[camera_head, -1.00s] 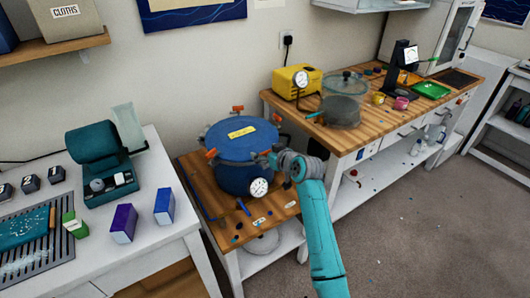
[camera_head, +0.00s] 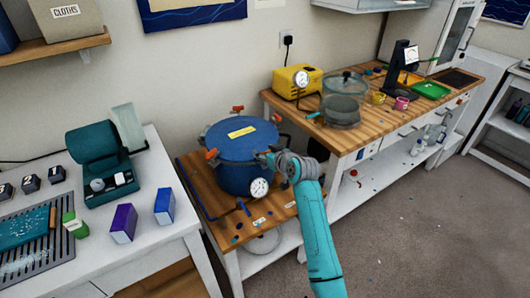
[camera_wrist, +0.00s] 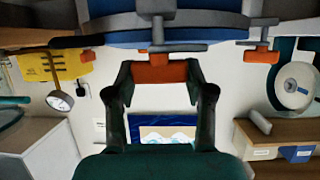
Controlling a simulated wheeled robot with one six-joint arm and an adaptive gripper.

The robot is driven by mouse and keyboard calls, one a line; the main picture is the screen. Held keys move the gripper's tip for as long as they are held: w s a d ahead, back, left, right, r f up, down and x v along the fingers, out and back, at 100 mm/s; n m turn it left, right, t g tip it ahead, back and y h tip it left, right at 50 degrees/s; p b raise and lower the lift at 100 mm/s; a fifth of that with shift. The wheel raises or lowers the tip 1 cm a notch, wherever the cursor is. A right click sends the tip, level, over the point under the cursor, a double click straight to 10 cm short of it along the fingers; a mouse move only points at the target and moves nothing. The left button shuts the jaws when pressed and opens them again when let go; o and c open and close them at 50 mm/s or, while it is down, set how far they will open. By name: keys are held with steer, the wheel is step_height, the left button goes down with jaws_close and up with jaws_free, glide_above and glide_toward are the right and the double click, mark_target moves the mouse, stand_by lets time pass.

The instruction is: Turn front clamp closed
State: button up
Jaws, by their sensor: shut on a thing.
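A blue pressure pot (camera_head: 236,165) with a blue lid (camera_head: 240,138) stands on the small wooden bench. Orange-handled clamps sit around its rim, one at the back (camera_head: 238,109) and one at the left (camera_head: 211,154). My gripper (camera_head: 268,158) is at the pot's right front rim. In the wrist view, my gripper (camera_wrist: 160,74) is shut on the orange handle of a clamp (camera_wrist: 155,73), with one finger at each end. The handle's grey crossbar lies against the pot's rim (camera_wrist: 200,35). In the head view my gripper hides this clamp.
A pressure gauge (camera_head: 259,188) is on the pot's front, just below my gripper. A yellow pump (camera_head: 297,79) and a clear chamber (camera_head: 343,97) stand on the right bench. Purple and blue boxes stand on the left table.

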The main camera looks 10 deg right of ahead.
steer(key=m+h, duration=0.4)
steer(key=shift+a+h, duration=0.15)
steer(key=shift+h, duration=0.25)
steer(key=m+h, duration=0.2)
steer(key=m+g+h, duration=0.1)
steer(key=m+h, duration=0.2)
steer(key=shift+g, duration=0.3)
steer(key=m+g+h, duration=0.3)
steer(key=m+h, duration=0.1)
steer(key=shift+w+h, duration=0.1)
steer(key=shift+h, duration=0.2)
steer(key=shift+m+g+h, duration=0.9)
steer(key=shift+m+g, duration=1.2)
steer(key=o, duration=1.2)
steer(key=v, duration=1.1)
steer(key=shift+a+r, duration=0.1)
steer(key=shift+a, duration=0.3)
